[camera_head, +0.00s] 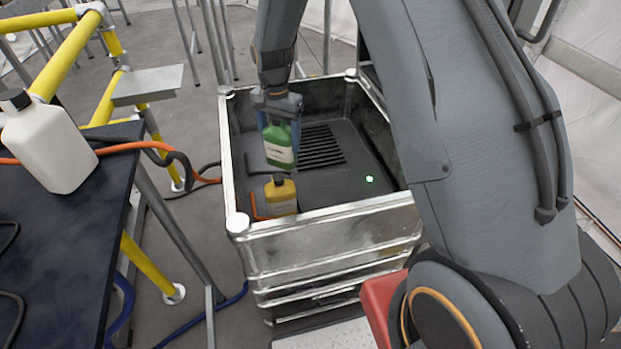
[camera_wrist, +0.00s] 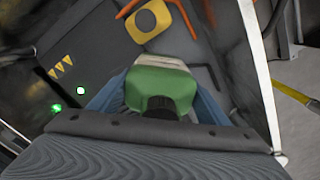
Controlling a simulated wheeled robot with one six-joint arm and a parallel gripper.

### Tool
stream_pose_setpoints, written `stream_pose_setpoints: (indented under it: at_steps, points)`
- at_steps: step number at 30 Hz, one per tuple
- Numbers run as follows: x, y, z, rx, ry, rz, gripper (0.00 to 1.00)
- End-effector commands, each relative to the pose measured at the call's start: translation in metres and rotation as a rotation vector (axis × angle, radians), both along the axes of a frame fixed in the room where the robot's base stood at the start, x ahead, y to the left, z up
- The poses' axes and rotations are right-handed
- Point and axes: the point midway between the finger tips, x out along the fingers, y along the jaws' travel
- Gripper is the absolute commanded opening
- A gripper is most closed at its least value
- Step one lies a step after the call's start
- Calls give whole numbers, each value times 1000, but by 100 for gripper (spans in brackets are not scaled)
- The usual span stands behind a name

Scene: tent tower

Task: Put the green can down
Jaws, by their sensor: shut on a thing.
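The green can (camera_head: 279,145) has a pale label and hangs upright inside the metal crate (camera_head: 330,218), above its dark floor. My gripper (camera_head: 279,122) is shut on the can near its top, coming from above. In the wrist view the green can (camera_wrist: 161,88) sits between my gripper's blue fingers (camera_wrist: 160,100), with its dark cap toward the camera. I cannot tell how far its base is from the crate floor.
A yellow can (camera_head: 280,195) stands in the crate's near left corner, close to the green can. The crate's right part is bare, with a green light spot (camera_head: 369,179). A white bottle (camera_head: 48,145) stands on the dark table (camera_head: 62,245) at left.

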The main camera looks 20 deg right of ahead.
Motion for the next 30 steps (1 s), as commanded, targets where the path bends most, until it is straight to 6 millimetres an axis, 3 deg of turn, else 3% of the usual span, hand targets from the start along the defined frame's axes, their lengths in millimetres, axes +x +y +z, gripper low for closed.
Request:
stream_pose_setpoints:
  at_steps: [1, 7, 15, 23, 30]
  points:
    - [4, 9, -15, 0, 0, -23, 29]
    - [8, 24, -41, 0, 0, -83, 29]
    - [7, 25, -82, 0, -1, -86, 29]
    - [8, 25, -100, 0, -3, -85, 29]
    - [8, 25, -131, -1, -4, -85, 29]
